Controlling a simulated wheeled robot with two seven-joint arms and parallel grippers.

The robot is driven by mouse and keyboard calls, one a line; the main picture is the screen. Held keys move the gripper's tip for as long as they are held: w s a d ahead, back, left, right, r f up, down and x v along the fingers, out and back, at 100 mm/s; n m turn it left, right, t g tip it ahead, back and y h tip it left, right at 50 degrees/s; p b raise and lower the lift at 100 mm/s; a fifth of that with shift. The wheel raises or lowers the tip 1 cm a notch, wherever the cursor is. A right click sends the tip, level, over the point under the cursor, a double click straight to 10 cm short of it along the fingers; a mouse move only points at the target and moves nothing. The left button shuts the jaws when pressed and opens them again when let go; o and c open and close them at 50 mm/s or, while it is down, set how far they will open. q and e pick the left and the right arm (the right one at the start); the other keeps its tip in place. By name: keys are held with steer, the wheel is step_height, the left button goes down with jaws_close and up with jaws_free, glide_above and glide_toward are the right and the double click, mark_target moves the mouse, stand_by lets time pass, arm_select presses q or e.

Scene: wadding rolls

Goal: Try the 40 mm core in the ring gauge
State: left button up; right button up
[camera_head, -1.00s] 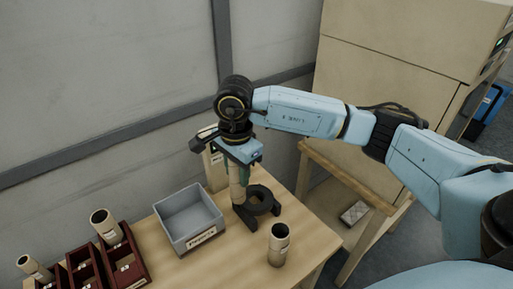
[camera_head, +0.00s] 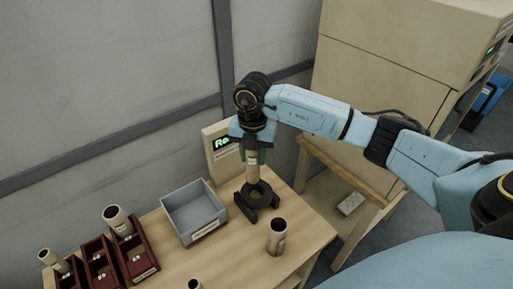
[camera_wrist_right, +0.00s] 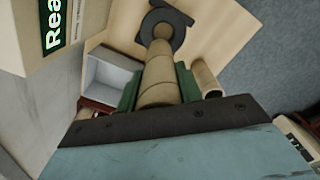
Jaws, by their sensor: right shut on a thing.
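My right gripper (camera_head: 252,150) is shut on a tan cardboard core (camera_head: 252,170) and holds it upright. The core also shows between the green-padded fingers in the right wrist view (camera_wrist_right: 158,75). The black ring gauge (camera_head: 268,199) stands on the table directly below the core; it shows at the top of the right wrist view (camera_wrist_right: 180,20). The core's lower end lines up with the ring opening. I cannot tell whether it is just above the ring or inside it. My left gripper is out of view.
A grey bin (camera_head: 171,207) stands left of the gauge. A loose core (camera_head: 277,239) stands to its front right, another (camera_head: 194,285) at the bottom edge. Dark red racks (camera_head: 141,262) with cores are at left. A display box (camera_head: 219,150) stands behind.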

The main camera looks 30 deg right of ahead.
mark_target(257, 177)
steer(key=m, duration=0.2)
steer(key=d+m, duration=0.1)
steer(key=m, duration=0.1)
steer(key=shift+m+p, duration=0.3)
steer(key=shift+p, duration=0.05)
steer(key=shift+d+f+m, duration=0.1)
steer(key=shift+f+m, duration=0.05)
steer(key=shift+m, duration=0.25)
steer(key=shift+f+b, duration=2.4)
steer(key=shift+f, duration=0.45)
steer(key=shift+p, duration=0.3)
steer(key=shift+f+b, duration=0.85)
steer(key=shift+f, duration=1.25)
stand_by(1.6)
